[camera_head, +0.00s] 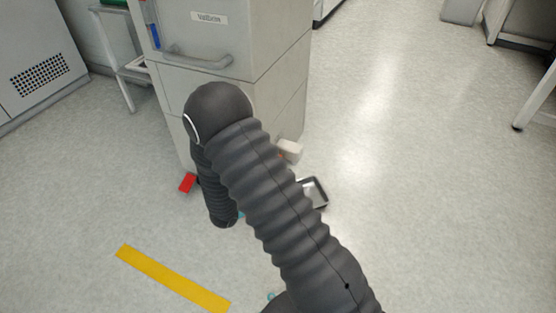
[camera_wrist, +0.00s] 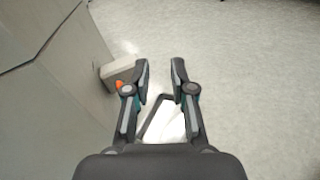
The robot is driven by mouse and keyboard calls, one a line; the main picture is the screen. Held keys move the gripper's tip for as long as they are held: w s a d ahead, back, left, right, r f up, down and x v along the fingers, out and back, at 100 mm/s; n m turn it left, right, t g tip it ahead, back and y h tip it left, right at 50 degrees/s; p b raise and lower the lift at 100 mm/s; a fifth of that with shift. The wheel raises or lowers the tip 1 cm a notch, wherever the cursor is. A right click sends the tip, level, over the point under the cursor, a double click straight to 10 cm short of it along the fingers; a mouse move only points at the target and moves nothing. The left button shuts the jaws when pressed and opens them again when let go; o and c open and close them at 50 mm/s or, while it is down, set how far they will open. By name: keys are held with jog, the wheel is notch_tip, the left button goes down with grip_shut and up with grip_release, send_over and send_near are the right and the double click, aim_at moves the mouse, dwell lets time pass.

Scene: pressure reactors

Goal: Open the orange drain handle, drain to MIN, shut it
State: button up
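The orange drain handle (camera_wrist: 119,84) shows in the wrist view as a small orange spot, just left of my gripper's left finger and partly hidden by it. It sits at a pale block (camera_wrist: 118,68) on the side of the grey cabinet (camera_wrist: 55,85). The block also shows in the head view (camera_head: 290,150), low on the cabinet's right side. My gripper (camera_wrist: 160,70) is open, with a clear gap between its fingertips and nothing in it. I see no MIN mark or level.
A dark-rimmed tray (camera_head: 314,193) lies on the floor below the block; part of it shows between my fingers in the wrist view (camera_wrist: 165,120). A red piece (camera_head: 187,183) is at the cabinet's foot. A yellow stripe (camera_head: 172,280) marks the floor. The floor at right is free.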

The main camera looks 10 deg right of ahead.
jog(key=w+a+f+n+t+y, duration=0.2)
jog(key=a+f+n+t+y, duration=0.3)
jog(key=f, duration=0.4)
jog(key=shift+n+h, duration=0.5)
jog(key=shift+h, duration=0.2)
jog(key=x, duration=1.2)
jog(key=shift+w+a+p, duration=0.1)
jog(key=shift+w+p, duration=0.2)
jog(key=shift+p, duration=0.1)
grip_shut()
